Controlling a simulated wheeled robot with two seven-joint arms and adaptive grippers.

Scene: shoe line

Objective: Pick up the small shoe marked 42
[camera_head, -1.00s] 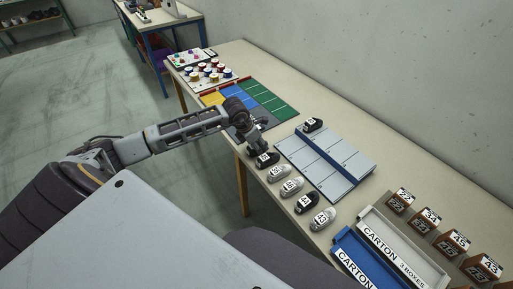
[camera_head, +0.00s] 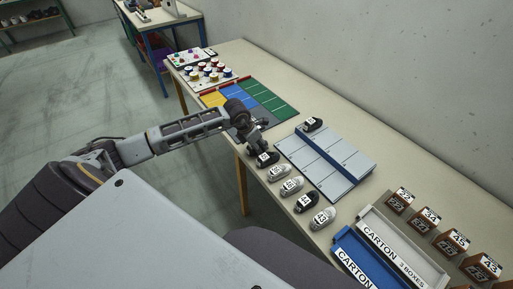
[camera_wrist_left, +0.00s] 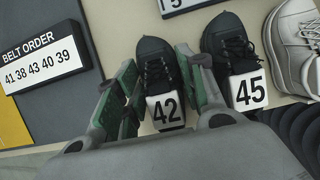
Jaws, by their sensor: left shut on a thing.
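The small dark shoe marked 42 (camera_wrist_left: 155,55) is in the left wrist view, its white number label towards me. My left gripper (camera_wrist_left: 158,72) is shut on it, with one green-padded finger on each side. In the head view my left gripper (camera_head: 253,149) is low at the table's front edge, at the far end of the shoe row, and hides most of that shoe. A similar dark shoe marked 45 (camera_wrist_left: 230,50) stands close beside the right finger. My right gripper is not in view.
Several shoes, such as a grey one (camera_head: 323,218), line the front edge. Cartons (camera_head: 408,250) and numbered boxes (camera_head: 400,200) are to the right. A belt order sign (camera_wrist_left: 45,58) is left of the gripper.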

